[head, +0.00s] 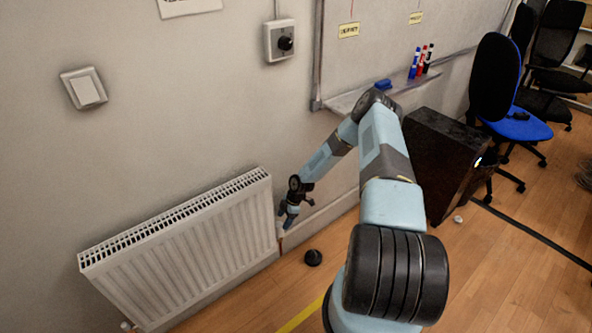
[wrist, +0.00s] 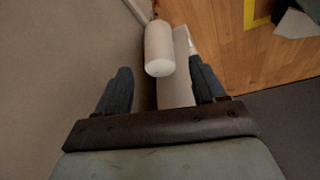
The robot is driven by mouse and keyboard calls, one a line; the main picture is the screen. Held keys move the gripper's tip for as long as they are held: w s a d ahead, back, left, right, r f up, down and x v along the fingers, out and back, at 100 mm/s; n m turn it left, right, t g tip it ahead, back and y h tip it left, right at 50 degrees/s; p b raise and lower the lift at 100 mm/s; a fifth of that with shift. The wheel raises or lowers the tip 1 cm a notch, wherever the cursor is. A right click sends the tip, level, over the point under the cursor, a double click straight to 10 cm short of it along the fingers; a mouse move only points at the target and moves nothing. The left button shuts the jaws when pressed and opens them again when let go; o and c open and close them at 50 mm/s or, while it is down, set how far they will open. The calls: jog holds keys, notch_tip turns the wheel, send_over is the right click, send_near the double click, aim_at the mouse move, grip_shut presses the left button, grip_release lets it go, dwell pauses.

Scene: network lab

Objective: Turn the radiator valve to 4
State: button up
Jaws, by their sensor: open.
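The white radiator (head: 180,240) hangs low on the wall in the head view. My gripper (head: 288,222) is at its right end, pointing down, open and empty. In the wrist view my gripper (wrist: 162,82) has its two dark fingers spread wide. The white cylindrical valve head (wrist: 158,50) lies ahead of the fingertips, roughly between them in the picture, and I see no contact. In the head view the gripper mostly hides the valve. No numbers on the valve can be read, so I cannot tell its setting.
The wall is close beside the gripper. A dark cabinet (head: 436,160) and a blue chair (head: 515,120) stand to the right. A wall knob box (head: 280,41) and a light switch (head: 84,88) are above the radiator.

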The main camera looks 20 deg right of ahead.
jog(key=d+r+m+h, duration=0.1)
jog(key=d+r, duration=0.2)
jog(key=r, duration=1)
jog(key=w+d+r+m+h, duration=0.1)
jog(key=d+r+h, duration=0.1)
jog(key=r, duration=1.1)
jog(key=shift+d+m, duration=0.3)
jog(key=shift+d, duration=0.15)
jog(key=shift+c, duration=0.4)
